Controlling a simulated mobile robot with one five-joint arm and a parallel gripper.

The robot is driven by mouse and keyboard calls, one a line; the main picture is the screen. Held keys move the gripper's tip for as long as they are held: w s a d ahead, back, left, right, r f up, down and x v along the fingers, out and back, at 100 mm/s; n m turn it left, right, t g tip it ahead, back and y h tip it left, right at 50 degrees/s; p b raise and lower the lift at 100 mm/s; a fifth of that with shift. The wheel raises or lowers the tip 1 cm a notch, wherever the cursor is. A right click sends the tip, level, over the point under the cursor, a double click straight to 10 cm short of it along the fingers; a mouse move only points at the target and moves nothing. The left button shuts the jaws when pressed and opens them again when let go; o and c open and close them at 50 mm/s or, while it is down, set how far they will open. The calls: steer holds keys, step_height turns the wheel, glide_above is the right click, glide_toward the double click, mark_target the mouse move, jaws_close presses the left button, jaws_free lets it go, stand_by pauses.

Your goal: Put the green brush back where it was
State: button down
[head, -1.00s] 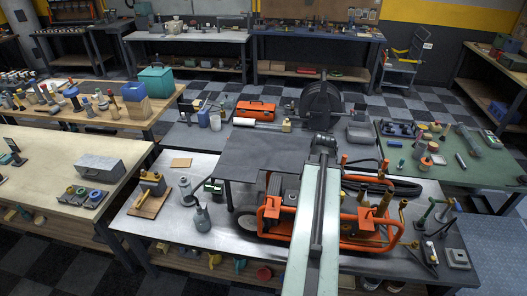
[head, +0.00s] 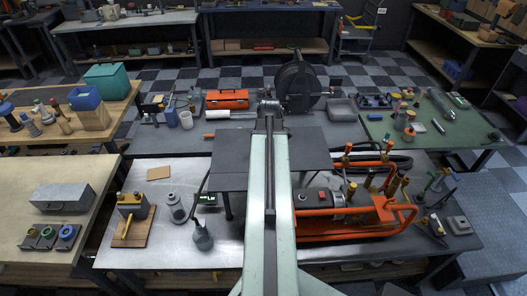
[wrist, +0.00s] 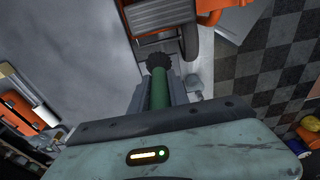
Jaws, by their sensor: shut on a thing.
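The green brush (wrist: 158,88) is in my gripper (wrist: 160,93) in the wrist view. Its green handle lies between the two grey fingers, and its dark round bristle head (wrist: 160,61) sticks out beyond them. In the head view my arm stretches away over the grey bench, and its end (head: 268,105) is above the dark raised plate. The brush cannot be made out there. I cannot tell from these frames which spot the brush came from.
An orange-framed machine (head: 345,212) stands on the bench (head: 165,240) right of my arm. A dark reel (head: 299,84) and an orange toolbox (head: 227,99) stand beyond. A green-topped bench (head: 455,138) with small parts is at right.

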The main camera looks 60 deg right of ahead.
steer(key=w+d+f+b, duration=0.1)
steer(key=d, duration=0.3)
steer(key=w+d+f+b, duration=0.2)
steer(key=d, duration=0.2)
steer(key=w+d+f+b, duration=0.2)
steer(key=d, duration=0.2)
steer(key=shift+f, duration=0.1)
steer(key=shift+r, duration=0.2)
steer(key=shift+f, duration=0.15)
steer(key=c, duration=1.3)
jaws_free()
steer(key=shift+o, duration=0.2)
step_height(320, 180, up, 12)
steer(key=s+p, duration=0.1)
steer(key=p, duration=1.1)
steer(key=shift+d, duration=0.4)
